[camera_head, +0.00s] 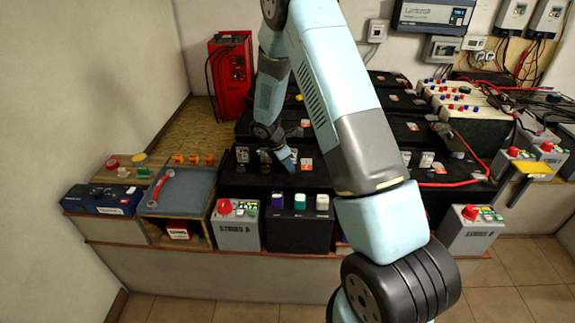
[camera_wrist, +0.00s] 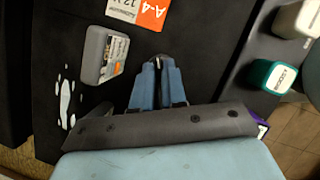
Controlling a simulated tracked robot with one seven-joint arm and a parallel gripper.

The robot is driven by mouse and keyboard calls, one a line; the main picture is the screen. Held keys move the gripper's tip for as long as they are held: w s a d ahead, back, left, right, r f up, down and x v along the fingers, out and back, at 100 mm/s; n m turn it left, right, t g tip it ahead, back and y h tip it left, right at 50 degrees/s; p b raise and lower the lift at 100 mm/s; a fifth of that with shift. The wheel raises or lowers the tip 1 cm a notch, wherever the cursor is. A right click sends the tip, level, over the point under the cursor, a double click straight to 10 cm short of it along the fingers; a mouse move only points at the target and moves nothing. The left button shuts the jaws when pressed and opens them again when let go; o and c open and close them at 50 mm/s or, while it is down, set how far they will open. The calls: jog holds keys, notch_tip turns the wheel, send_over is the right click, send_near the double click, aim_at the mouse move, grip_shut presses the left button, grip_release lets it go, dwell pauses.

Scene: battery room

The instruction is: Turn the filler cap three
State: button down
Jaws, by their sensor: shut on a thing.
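My gripper (camera_head: 291,167) reaches down onto the top of a black battery (camera_head: 232,178) in the front row. In the wrist view my gripper (camera_wrist: 158,66) has its two blue fingers close together, shut on a small dark piece (camera_wrist: 157,59) at their tips. Most of that piece is hidden between the fingers. I take it for a filler cap, but cannot read a number on it or tell whether it has turned. An orange and white A-4 label (camera_wrist: 140,12) lies just beyond the fingertips.
A grey labelled block (camera_wrist: 105,55) stands left of my fingers in the wrist view. Purple (camera_head: 278,200), teal (camera_head: 300,201) and white (camera_head: 322,201) pieces top a dark box at the front. A STRING A box (camera_head: 236,229) with a red button stands beside it. A red wrench (camera_head: 161,186) lies in a tray.

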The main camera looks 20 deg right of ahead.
jog(key=m, duration=0.1)
jog(key=m+g, duration=0.1)
jog(key=m, duration=0.1)
jog(key=m+g, duration=0.1)
jog(key=m, duration=0.1)
jog(key=shift+w+a, duration=0.25)
jog(key=shift+w, duration=0.15)
jog(key=shift+m, duration=0.4)
jog(key=c, duration=1.5)
grip_release()
jog(key=shift+w, duration=0.1)
jog(key=o, duration=0.3)
jog(key=shift+d, duration=0.15)
jog(key=shift+v, duration=6.8)
